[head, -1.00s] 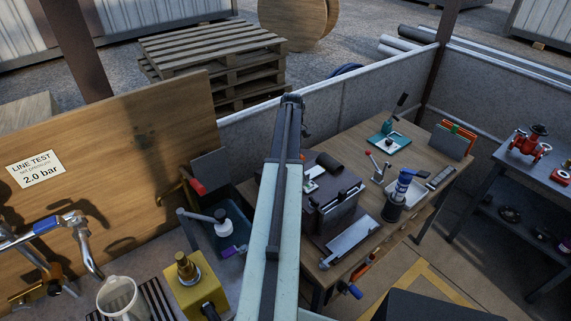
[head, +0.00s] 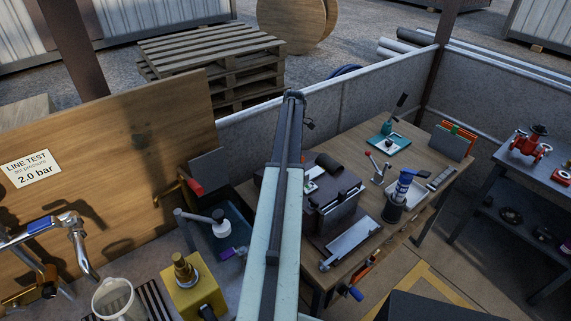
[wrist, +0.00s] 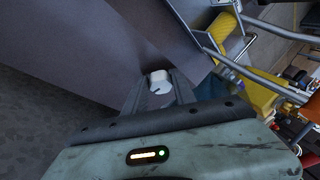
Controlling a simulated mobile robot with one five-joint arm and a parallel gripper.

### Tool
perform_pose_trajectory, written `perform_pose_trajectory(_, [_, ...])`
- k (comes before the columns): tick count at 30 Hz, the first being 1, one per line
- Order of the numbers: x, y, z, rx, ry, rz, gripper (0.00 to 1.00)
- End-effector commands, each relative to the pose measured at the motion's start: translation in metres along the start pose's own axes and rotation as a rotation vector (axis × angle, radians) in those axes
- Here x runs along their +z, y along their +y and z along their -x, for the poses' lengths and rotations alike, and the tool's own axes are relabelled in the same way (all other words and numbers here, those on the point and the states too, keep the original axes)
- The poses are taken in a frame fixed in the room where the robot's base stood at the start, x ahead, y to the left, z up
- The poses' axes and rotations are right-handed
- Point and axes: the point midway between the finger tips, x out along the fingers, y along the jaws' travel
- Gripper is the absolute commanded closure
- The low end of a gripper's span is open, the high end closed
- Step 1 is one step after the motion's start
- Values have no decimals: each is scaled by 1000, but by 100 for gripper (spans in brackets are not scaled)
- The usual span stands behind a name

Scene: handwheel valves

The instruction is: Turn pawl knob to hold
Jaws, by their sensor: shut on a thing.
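A white knob (wrist: 158,76) with a dark pointer mark shows in the wrist view, in front of a large grey-purple surface (wrist: 110,45). My gripper (wrist: 160,92) has its two dark fingers on either side of the knob and is shut on it. The fingers hide the knob's lower sides. In the head view my arm rises through the middle, and my gripper and this knob are hidden or too small to make out there. I cannot read any hold marking near the knob.
A wooden bench (head: 420,150) with a dark box-shaped machine (head: 335,212) and small tools stands right of my arm. A yellow block (head: 190,290), a white mug (head: 116,298) and bent pipes stand at lower left. A wooden board (head: 100,150) and a low grey wall (head: 380,85) stand behind.

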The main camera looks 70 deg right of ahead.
Motion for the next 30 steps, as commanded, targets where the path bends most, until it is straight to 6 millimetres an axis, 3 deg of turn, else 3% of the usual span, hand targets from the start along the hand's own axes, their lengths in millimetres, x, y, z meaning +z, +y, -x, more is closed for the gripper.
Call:
perform_pose_trajectory(13, [-1,1,1,-2,1,12,100])
perform_pose_trajectory(14, [-1,1,1,-2,1,12,65])
perform_pose_trajectory(16, [-1,1,1,-2,1,12,46])
perform_pose_trajectory(26, [0,0,2,-2,0,10,46])
perform_pose_trajectory(30, [-1,0,14,-2,0,9,46])
